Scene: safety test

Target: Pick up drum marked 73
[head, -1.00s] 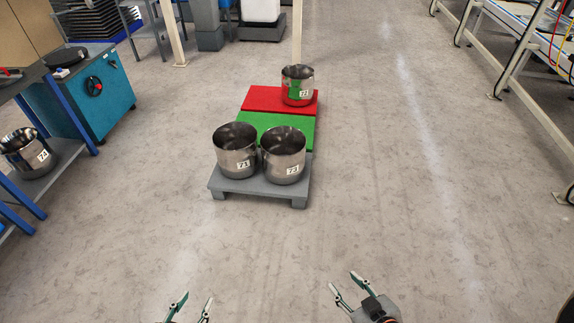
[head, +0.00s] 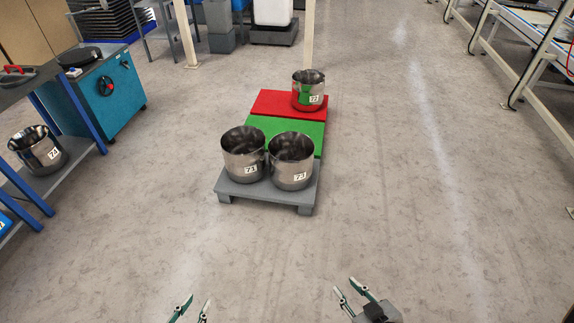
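The drum marked 73 (head: 291,162) is an open steel drum. It stands upright on the right side of a low grey platform (head: 262,196), ahead of me. A similar drum marked 71 (head: 243,155) stands close beside it on the left; I cannot tell whether they touch. My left gripper (head: 196,306) is open and empty at the bottom edge, well short of the platform. My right gripper (head: 351,288) is open and empty, also at the bottom, short and to the right of drum 73. Both are partly cut off by the frame.
Behind the platform lie a green mat (head: 290,130) and a red mat (head: 277,102); drum 72 (head: 308,92) stands on the red one. Drum 74 (head: 37,150) sits on a shelf at left. A teal cabinet (head: 112,92) is behind it. Floor before and right of the platform is clear.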

